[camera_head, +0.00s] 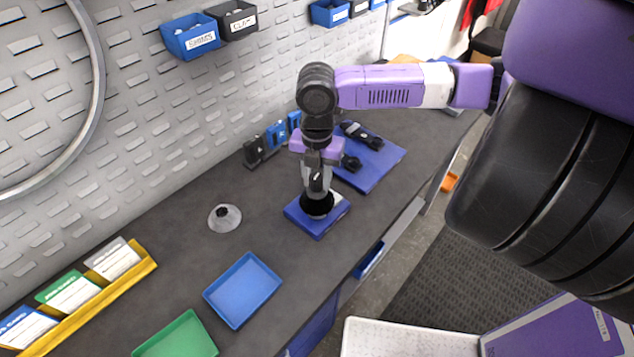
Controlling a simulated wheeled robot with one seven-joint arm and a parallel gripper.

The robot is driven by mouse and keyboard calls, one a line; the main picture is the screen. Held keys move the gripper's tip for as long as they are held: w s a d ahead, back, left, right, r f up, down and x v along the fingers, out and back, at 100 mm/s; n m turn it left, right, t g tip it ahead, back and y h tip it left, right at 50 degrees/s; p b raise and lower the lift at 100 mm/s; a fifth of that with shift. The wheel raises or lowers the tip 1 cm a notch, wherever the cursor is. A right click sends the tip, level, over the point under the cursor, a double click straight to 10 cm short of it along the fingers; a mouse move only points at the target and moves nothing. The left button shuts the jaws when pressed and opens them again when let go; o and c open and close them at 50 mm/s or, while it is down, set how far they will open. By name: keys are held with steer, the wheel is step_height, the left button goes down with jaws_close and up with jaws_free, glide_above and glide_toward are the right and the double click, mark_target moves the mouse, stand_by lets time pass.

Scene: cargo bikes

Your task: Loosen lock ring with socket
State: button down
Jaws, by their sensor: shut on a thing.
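My gripper (317,183) points straight down over the small blue block (305,220) on the bench. It is shut on a dark round piece (317,208), which looks like the socket, low on top of the block. The fingers and this piece hide most of what lies beneath, so I cannot make out the lock ring or whether the socket sits on it. A pale patch shows on the block just right of the dark piece.
A grey cone-shaped part (224,217) stands on the bench to the left. A blue tray (243,291) and a green tray (177,340) lie nearer. A blue mat with dark parts (378,172) is behind right. A yellow card rack (100,300) stands at left.

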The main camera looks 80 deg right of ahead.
steer(key=shift+f+n, duration=0.2)
steer(key=shift+n, duration=0.3)
steer(key=n, duration=0.3)
steer(key=shift+s, duration=0.1)
steer(key=n, duration=0.3)
steer(key=n, duration=0.4)
steer(key=shift+n, duration=1.4)
